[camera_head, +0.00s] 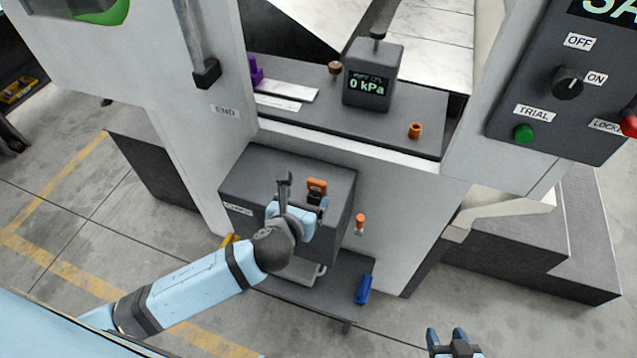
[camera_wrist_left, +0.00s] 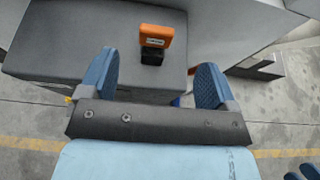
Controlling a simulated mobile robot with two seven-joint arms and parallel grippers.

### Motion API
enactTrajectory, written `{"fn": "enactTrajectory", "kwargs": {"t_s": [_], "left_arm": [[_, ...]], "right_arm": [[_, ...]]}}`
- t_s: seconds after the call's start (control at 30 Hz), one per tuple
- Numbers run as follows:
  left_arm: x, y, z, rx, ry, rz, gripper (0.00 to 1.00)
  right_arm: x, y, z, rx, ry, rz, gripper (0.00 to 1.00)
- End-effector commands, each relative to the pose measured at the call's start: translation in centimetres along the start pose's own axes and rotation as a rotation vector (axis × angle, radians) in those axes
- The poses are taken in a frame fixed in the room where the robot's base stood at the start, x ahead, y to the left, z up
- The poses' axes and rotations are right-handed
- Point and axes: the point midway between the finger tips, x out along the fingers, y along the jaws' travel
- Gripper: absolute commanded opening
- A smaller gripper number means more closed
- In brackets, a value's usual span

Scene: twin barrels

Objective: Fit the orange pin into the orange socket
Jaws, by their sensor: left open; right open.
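An orange block (camera_head: 316,187) with a label and a black lower part stands on top of the dark box; it also shows in the left wrist view (camera_wrist_left: 157,36). My left gripper (camera_head: 298,205) is open over the box, and its blue fingers (camera_wrist_left: 153,70) lie either side of the block's line, apart from it. A short orange cylinder (camera_head: 415,130) stands on the dark shelf, and a small orange-topped piece (camera_head: 360,220) is at the machine front right of the box. I cannot tell which is pin or socket. My right gripper (camera_head: 455,342) is open and empty at the bottom.
The dark box (camera_head: 240,175) juts from the machine, with a lower shelf holding a blue piece (camera_head: 363,290). On the upper shelf stand a gauge block (camera_head: 372,75), a brown knob (camera_head: 335,68) and a purple piece (camera_head: 256,70). A control panel (camera_head: 560,110) is at upper right.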

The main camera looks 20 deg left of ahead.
Motion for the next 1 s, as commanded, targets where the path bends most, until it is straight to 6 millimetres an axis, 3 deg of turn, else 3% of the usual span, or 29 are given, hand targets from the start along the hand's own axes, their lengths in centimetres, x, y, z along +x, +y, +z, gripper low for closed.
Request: {"fn": "enactTrajectory", "kwargs": {"t_s": [0.1,0.3,0.53,0.8,1.0], "left_arm": [[2.6,0.0,0.1,-0.002,0.0,0.002,0.83],[5.8,0.0,0.0,-0.004,0.0,0.0,0.83],[7.4,0.0,-0.3,-0.006,0.002,-0.001,0.83],[11.1,0.2,-1.1,-0.007,0.002,-0.001,0.83],[11.7,0.3,-1.1,-0.006,0.001,-0.002,0.83]], "right_arm": [[-0.1,-0.2,0.1,0.002,-0.004,-0.002,0.51],[-0.1,-0.1,-0.1,0.002,-0.001,0.0,0.51],[0.0,0.2,-0.3,0.001,0.003,0.005,0.51],[-0.1,0.2,-0.4,0.0,0.003,0.005,0.51],[-0.1,0.2,-0.4,0.0,0.003,0.005,0.51]]}}
